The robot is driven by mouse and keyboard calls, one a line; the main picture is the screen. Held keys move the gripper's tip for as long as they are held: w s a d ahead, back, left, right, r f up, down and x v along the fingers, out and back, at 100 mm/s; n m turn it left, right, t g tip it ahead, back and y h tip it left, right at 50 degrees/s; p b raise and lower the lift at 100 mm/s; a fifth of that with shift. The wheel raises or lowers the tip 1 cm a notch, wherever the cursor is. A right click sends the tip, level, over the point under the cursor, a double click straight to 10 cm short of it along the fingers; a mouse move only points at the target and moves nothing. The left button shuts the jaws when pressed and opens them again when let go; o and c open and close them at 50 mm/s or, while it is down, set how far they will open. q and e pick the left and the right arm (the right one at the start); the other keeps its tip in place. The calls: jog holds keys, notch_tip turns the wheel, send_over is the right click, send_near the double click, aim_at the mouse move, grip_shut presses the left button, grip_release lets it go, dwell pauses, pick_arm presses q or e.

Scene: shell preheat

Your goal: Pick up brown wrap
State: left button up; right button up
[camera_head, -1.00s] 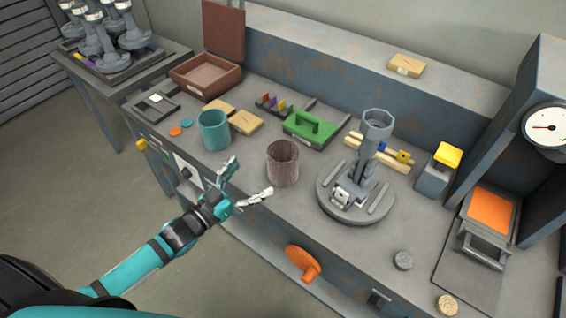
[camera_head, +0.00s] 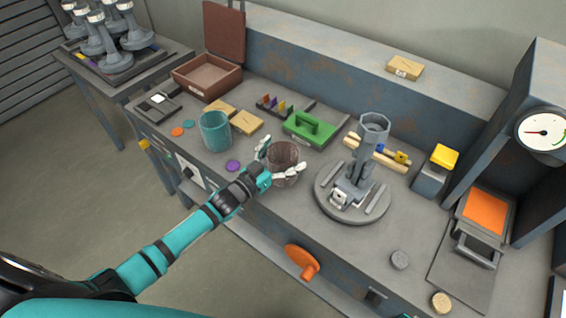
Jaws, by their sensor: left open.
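The brown wrap (camera_head: 284,152) is a dark brown, open-topped cylinder standing upright on the workbench, between the teal cylinder and the round grey turntable. My left gripper (camera_head: 283,161) is open, with one finger at the wrap's left side and the other across its front right. The fingers and palm hide part of the wrap's lower front. I cannot tell whether the fingers touch it.
A teal cylinder (camera_head: 215,131) stands left of the wrap. A green handled block (camera_head: 309,129) lies behind it. The grey turntable (camera_head: 352,208) with an upright tool is close on the right. A purple disc (camera_head: 233,166) lies on the bench to the left.

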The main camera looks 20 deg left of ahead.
pick_arm(q)
jog(key=shift+s, duration=0.1)
jog(key=c, duration=1)
jog(key=shift+c, duration=0.2)
